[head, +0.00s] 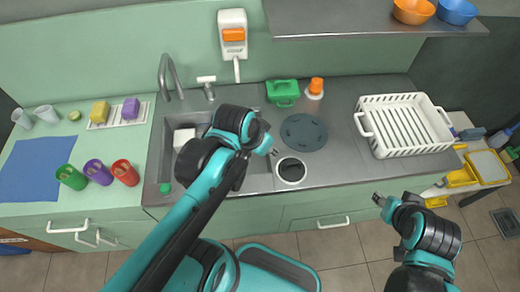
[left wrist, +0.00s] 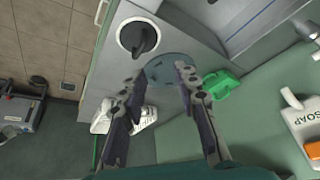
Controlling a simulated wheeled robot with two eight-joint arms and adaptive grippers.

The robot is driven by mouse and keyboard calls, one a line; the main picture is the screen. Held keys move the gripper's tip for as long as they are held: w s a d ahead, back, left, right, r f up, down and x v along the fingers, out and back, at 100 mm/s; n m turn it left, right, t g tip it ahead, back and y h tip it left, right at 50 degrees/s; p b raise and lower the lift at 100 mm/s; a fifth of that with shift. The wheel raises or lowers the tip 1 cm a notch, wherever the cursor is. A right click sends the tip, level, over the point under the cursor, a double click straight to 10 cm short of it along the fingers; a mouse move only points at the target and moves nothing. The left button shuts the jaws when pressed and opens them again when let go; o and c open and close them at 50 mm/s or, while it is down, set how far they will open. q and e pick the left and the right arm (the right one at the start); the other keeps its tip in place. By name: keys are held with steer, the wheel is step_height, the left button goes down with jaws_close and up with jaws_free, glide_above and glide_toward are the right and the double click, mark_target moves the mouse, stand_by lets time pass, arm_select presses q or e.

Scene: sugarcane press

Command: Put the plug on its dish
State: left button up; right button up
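The white round dish (head: 281,165) is on the steel counter just right of the sink. A dark round piece with a raised grip, which looks like the plug (head: 292,171), sits inside its white rim. In the left wrist view the plug (left wrist: 143,37) and the dish's white rim (left wrist: 121,37) lie beyond the fingertips. My left gripper (head: 273,146) is above the counter beside the dish, apart from it. Its fingers (left wrist: 161,72) are spread and empty. My right gripper (head: 379,199) is in front of the counter, far from the dish; its finger opening is unclear.
A dark round mat (head: 303,132) lies behind the dish. The sink (head: 262,182) is to the left, partly hidden by my left arm. A green container (head: 283,92), an orange-topped item (head: 316,86) and a white rack (head: 405,125) stand behind and right.

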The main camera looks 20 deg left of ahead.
arm_select(q)
steer(key=n, duration=0.1)
steer(key=s+n+t, duration=0.1)
steer(key=s+a+t+y, duration=0.1)
steer(key=shift+s+r+n, duration=0.25)
steer(key=shift+r+n, duration=0.15)
